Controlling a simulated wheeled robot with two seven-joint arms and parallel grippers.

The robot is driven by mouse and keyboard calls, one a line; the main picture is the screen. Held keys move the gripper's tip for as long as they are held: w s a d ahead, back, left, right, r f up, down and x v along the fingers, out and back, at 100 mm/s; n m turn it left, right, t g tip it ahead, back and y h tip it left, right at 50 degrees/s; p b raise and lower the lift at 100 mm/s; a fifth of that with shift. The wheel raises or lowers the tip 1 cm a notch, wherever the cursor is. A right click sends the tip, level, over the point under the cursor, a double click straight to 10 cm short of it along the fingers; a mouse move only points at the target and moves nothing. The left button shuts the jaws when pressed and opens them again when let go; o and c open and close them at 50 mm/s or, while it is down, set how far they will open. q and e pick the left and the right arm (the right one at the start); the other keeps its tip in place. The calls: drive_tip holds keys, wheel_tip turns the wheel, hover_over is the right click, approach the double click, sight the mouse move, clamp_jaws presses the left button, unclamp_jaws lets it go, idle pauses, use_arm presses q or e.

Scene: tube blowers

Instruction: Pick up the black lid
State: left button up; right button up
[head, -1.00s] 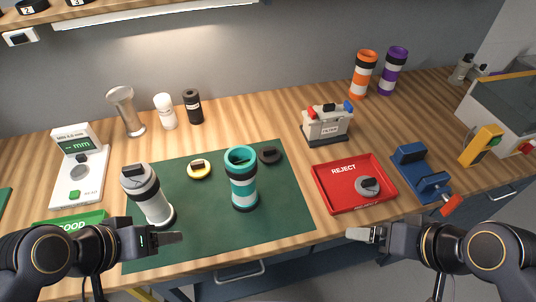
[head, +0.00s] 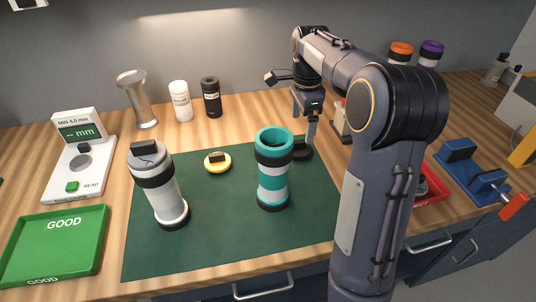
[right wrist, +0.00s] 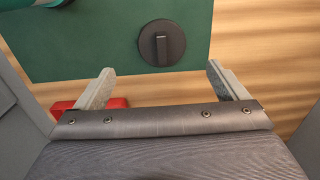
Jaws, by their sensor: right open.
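The black lid (head: 301,150) lies on the far right part of the green mat, right of the teal tube; my right gripper partly hides it in the head view. In the right wrist view the lid (right wrist: 162,43) is a dark disc with a raised bar handle, just ahead of the fingertips and between their lines. My right gripper (head: 312,128) is open and empty, pointing down above the lid. Its two fingers also show in the right wrist view (right wrist: 160,80), spread wide on either side. My left gripper is out of view.
The teal and white tube (head: 273,170) stands close left of the lid. A yellow lid (head: 217,162) and a grey-white capped tube (head: 160,188) are further left on the mat. My right arm hides much of the red reject tray (head: 432,190). A green GOOD tray (head: 55,240) is at left.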

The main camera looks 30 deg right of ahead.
sight(299, 141)
drive_tip(key=f, duration=0.7)
drive_tip(key=shift+w+a+f+b, duration=0.15)
drive_tip(key=shift+w+f+b, duration=0.05)
drive_tip(key=shift+f+b, duration=0.1)
drive_tip(key=c, duration=1.1)
